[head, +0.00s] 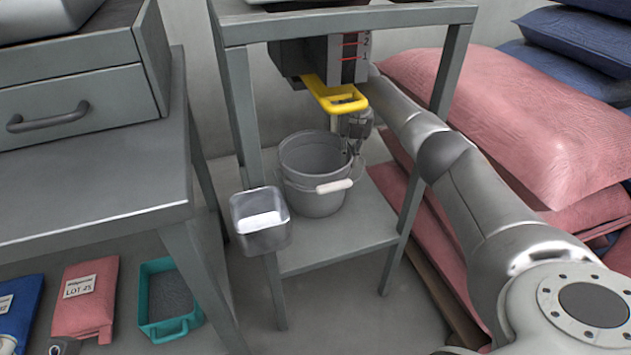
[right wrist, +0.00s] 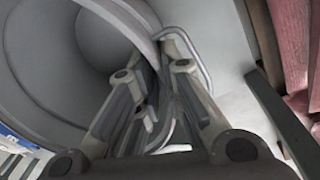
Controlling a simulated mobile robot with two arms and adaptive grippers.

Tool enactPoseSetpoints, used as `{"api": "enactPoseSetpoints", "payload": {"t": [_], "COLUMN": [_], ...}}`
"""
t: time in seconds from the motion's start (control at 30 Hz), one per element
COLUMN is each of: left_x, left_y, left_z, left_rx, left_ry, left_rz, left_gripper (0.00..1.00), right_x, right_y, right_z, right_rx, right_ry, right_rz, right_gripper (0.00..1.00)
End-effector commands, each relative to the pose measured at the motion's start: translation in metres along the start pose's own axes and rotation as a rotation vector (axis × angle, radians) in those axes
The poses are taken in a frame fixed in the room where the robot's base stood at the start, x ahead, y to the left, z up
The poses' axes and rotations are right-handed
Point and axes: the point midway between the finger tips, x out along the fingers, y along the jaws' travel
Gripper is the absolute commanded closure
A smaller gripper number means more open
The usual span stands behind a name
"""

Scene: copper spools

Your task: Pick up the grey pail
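The grey pail (head: 312,165) stands upright on the lower shelf of a grey stand, its wire bail with a white grip (head: 334,186) hanging at the front. My right gripper (head: 353,150) reaches down at the pail's right rim. In the right wrist view the fingers (right wrist: 163,68) are close together, with the pail's wall (right wrist: 45,70) between them at the rim. The pail still appears to rest on the shelf. Small grey parts at the bottom left edge of the head view may be my left gripper, but too little shows to tell.
A metal bin (head: 262,236) hangs at the stand's front left leg. A yellow handle (head: 335,96) juts out above the pail. Pink sacks (head: 490,120) are stacked at right. A grey bench (head: 90,195) stands at left, with a teal tray (head: 158,329) on the floor below.

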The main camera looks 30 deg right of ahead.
Motion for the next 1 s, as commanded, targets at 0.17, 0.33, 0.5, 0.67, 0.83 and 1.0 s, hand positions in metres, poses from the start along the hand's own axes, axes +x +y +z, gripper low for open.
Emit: {"api": "enactPoseSetpoints", "payload": {"t": [0.17, 0.33, 0.5, 0.67, 0.83, 1.0], "left_x": [-0.019, -0.021, -0.02, -0.02, -0.02, -0.02], "left_y": [0.0, 0.0, 0.0, 0.0, 0.0, 0.0], "left_z": [0.003, 0.004, 0.004, 0.004, 0.004, 0.004], "left_rx": [0.0, 0.0, 0.0, 0.0, 0.0, 0.0], "left_ry": [0.003, 0.002, 0.001, 0.001, 0.0, 0.0], "left_rz": [0.0, 0.0, 0.0, 0.0, 0.0, 0.0], "left_gripper": [0.6, 0.6, 0.6, 0.6, 0.6, 0.6], "right_x": [0.03, 0.037, 0.037, 0.037, 0.037, 0.036], "right_y": [0.001, 0.001, 0.001, 0.001, 0.001, 0.002], "right_z": [0.002, 0.002, 0.002, 0.002, 0.002, 0.002], "right_rx": [0.0, 0.0, 0.0, 0.0, 0.0, 0.0], "right_ry": [0.001, -0.001, -0.001, -0.001, -0.001, -0.002], "right_rz": [0.001, 0.001, 0.001, 0.001, 0.001, 0.003], "right_gripper": [0.91, 0.91, 0.91, 1.0, 1.0, 1.0]}}
